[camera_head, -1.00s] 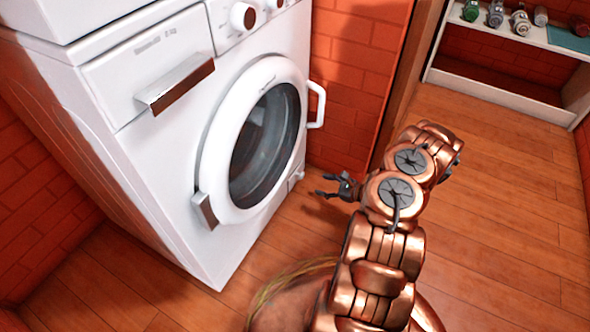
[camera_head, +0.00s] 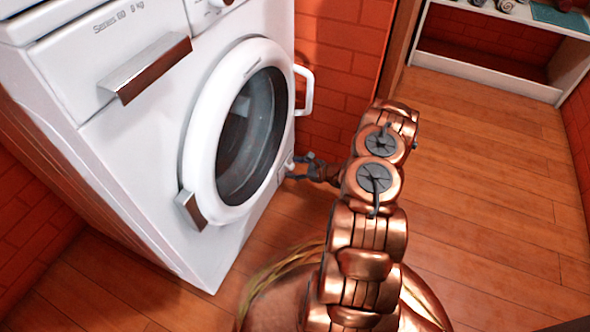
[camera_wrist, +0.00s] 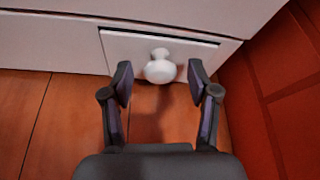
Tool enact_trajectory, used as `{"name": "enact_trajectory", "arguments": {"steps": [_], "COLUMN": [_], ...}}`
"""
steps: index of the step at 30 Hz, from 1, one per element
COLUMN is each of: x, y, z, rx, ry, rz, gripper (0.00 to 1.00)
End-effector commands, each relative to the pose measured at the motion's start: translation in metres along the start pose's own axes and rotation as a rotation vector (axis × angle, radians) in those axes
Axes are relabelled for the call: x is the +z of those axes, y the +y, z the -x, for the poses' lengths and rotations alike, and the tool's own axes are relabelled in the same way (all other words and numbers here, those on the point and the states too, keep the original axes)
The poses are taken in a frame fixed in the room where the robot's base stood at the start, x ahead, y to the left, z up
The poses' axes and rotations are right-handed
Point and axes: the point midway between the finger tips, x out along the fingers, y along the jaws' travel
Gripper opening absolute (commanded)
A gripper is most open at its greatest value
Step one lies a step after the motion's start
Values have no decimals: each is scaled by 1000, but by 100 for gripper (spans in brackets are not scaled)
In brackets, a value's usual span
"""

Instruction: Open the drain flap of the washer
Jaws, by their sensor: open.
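The washer (camera_head: 105,135) is white and stands at the left in the head view. Its drain flap (camera_wrist: 197,54) is a small white panel low on the front, and it appears closed, with a thin dark gap along its top and sides. A round white knob (camera_wrist: 160,69) sticks out from the flap. My gripper (camera_wrist: 160,82) is open, with one finger on each side of the knob; I cannot tell if either finger touches it. In the head view my gripper (camera_head: 299,168) is at the washer's lower right corner, where the flap is mostly hidden.
The round washer door (camera_head: 190,150) is shut above the flap. A red brick wall (camera_wrist: 275,80) stands close on the right of my gripper. The wooden floor (camera_head: 490,170) is clear to the right, and a white shelf (camera_head: 485,82) stands at the back.

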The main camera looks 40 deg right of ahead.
Motion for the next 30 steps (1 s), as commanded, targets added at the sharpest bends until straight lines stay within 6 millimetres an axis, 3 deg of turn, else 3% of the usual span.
{"name": "enact_trajectory", "arguments": {"steps": [6,23,30], "x": [0,0,0], "y": [0,0,0], "z": [0,0,0], "rx": [-2,-1,0], "ry": [0,0,1], "rz": [-1,-1,-1], "gripper": [60,2,0]}}
